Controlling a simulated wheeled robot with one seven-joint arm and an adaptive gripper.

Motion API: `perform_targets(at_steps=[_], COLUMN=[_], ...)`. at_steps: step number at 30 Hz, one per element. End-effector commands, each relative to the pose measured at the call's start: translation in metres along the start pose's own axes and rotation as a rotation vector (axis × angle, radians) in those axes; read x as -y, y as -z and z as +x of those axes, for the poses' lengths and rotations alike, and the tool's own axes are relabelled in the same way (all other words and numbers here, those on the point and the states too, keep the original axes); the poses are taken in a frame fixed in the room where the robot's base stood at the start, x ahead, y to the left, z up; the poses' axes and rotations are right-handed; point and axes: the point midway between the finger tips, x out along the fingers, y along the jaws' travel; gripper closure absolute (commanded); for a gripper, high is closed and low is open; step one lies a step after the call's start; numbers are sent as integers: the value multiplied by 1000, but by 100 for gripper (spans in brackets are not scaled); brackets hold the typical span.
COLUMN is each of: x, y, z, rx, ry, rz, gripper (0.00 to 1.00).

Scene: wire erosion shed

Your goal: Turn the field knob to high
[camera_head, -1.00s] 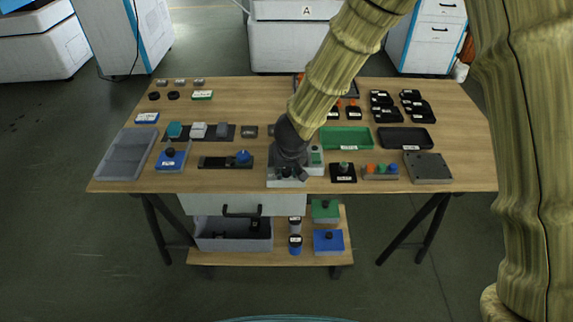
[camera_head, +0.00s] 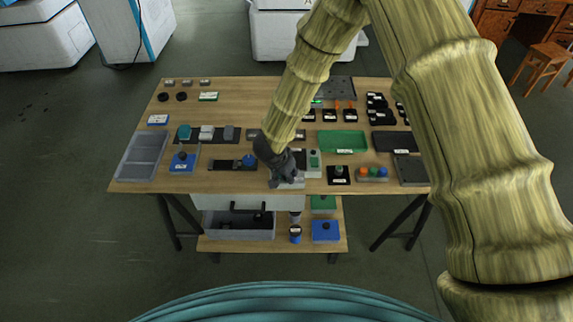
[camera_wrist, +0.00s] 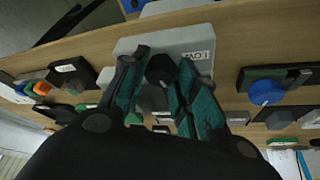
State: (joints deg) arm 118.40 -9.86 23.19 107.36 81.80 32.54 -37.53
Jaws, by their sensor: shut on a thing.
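A black knob (camera_wrist: 160,69) sits on a light grey box (camera_wrist: 193,42) with a small label, whose text I cannot read surely. My gripper (camera_wrist: 158,84) is shut on this knob, a teal-padded finger on each side of it in the wrist view. In the head view my gripper (camera_head: 281,176) is at the grey box (camera_head: 292,184) at the table's front edge and hides the knob. The knob's pointer and its setting cannot be made out.
A blue knob (camera_wrist: 266,92) on a dark plate stands beside the box. A grey tray (camera_head: 142,155) is at the table's left end.

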Motion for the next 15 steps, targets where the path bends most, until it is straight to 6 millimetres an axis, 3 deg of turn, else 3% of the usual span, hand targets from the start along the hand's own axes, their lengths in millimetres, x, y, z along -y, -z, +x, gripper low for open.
perform_targets(at_steps=[15], x=[3], y=[1], z=[0], rx=[3], ry=[-176], rz=[427], gripper=[94])
